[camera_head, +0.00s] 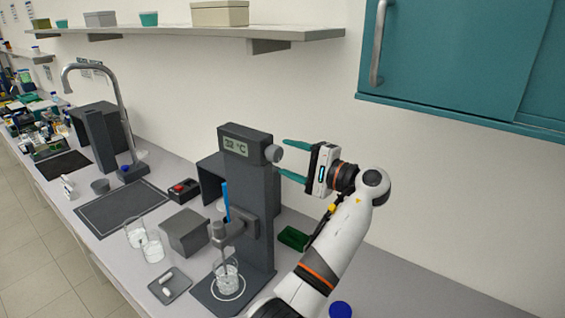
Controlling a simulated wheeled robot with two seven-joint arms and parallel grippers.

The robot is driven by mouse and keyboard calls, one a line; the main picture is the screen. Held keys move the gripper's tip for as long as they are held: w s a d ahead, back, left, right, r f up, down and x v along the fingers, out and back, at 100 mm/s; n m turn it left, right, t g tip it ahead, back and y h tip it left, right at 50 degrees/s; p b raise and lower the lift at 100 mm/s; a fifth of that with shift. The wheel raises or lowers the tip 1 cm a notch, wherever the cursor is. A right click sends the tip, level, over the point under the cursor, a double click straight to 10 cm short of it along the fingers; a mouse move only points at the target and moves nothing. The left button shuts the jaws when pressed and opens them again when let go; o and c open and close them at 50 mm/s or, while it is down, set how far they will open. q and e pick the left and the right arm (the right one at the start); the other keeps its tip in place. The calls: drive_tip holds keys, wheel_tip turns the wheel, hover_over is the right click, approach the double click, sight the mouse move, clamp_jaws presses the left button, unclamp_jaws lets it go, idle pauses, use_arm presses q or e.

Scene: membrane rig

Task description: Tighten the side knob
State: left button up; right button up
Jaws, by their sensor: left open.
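The side knob (274,153) is a round light-grey knob on the right side of the dark grey rig's head (246,134), beside a display reading 32 °C. My left gripper (284,158) is open and empty. Its two teal fingers point left at the knob, one a little above it and one a little below it. The fingertips are at the knob's right edge, and I see clear space around it. I cannot tell whether they overlap it in depth. My right gripper is not in view.
A glass beaker (227,274) stands on the rig's base with a blue stick above it. A grey box (185,232), beakers (152,248) and a small tray (170,286) stand left. A green tray (293,238) lies behind my arm. A teal cabinet (455,60) hangs upper right.

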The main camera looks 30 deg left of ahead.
use_arm(q)
drive_tip(key=d+b, duration=0.4)
drive_tip(key=d, duration=0.5)
drive_tip(key=shift+s, duration=0.3)
